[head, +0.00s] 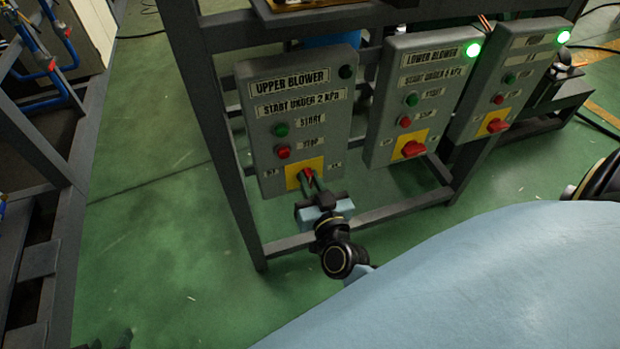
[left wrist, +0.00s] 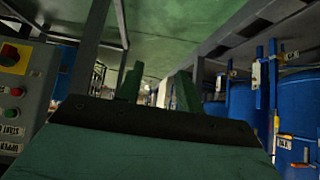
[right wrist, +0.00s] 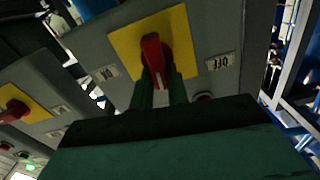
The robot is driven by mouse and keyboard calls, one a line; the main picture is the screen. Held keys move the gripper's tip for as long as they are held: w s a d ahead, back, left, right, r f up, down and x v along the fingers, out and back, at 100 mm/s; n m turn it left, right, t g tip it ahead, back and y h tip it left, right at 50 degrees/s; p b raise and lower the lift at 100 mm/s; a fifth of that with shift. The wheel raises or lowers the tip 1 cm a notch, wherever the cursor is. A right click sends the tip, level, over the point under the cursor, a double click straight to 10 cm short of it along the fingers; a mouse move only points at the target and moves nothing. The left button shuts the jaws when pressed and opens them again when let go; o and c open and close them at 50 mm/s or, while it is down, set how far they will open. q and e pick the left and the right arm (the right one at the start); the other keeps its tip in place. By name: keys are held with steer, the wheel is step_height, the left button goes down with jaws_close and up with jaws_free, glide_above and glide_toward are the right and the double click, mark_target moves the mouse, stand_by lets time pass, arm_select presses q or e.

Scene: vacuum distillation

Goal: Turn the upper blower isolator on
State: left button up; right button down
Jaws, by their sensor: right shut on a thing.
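The upper blower panel (head: 290,110) is a grey box with a dark lamp, green start button (head: 280,130) and red stop button (head: 283,153). Its red isolator handle (head: 308,174) sits on a yellow plate (head: 292,180) at the bottom. My right gripper (head: 312,187) is shut on this handle. In the right wrist view the handle (right wrist: 154,58) stands between the fingers (right wrist: 160,92), nearly in line with them, with a label on either side of the plate. My left gripper (left wrist: 158,85) is open and empty, away from the panel.
The lower blower panel (head: 420,85) and a third panel (head: 510,80) stand to the right, both with lit green lamps and red isolators. The panels hang on a dark metal frame (head: 225,175). Green floor (head: 150,220) is free at the left.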

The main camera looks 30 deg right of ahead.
steer(key=m+p, duration=0.2)
steer(key=m, duration=0.1)
steer(key=shift+d, duration=0.25)
arm_select(q)
steer(key=s+a+f+g+y, duration=0.1)
steer(key=s+a+f+g, duration=0.2)
steer(key=s+f+g, duration=0.2)
steer(key=shift+s+a+f+y+p, duration=0.3)
steer(key=shift+s+f+p, duration=0.15)
steer(key=shift+s, duration=0.4)
arm_select(e)
steer(key=m, duration=0.4)
steer(key=f+m, duration=0.1)
steer(key=m, duration=0.4)
steer(key=d+m, duration=0.1)
steer(key=m, duration=0.3)
steer(key=shift+s+f+m, duration=0.15)
steer(key=shift+f+m, duration=0.1)
steer(key=shift+m, duration=0.15)
arm_select(q)
steer(key=shift+s+f, duration=0.1)
arm_select(e)
steer(key=shift+a, duration=0.1)
steer(key=c, duration=1.4)
jaws_free()
steer(key=shift+o, duration=0.2)
